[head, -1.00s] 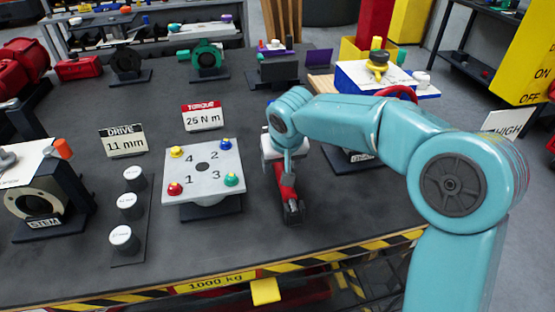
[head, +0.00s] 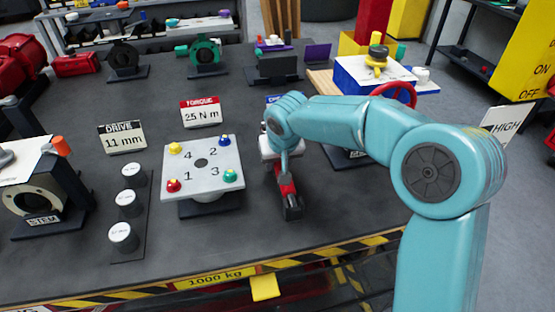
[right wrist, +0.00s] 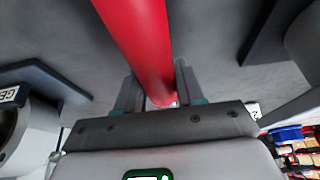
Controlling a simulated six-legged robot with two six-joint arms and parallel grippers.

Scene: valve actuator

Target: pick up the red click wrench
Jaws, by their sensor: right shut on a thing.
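The red click wrench (head: 288,189) is in the head view, just right of the numbered plate, with its dark end toward the table's front edge. In the right wrist view its red handle (right wrist: 138,45) runs down between the two fingers. My right gripper (right wrist: 155,92) is shut on the wrench handle. In the head view the right gripper (head: 285,172) is partly hidden by its own wrist and arm. I cannot tell whether the wrench touches the table. My left gripper is not in view.
The plate with four coloured knobs (head: 202,165) stands close left of the wrench. Several white-topped sockets (head: 125,203) stand farther left. A red handwheel (head: 397,92) is behind my right arm. The striped table edge (head: 215,283) is in front.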

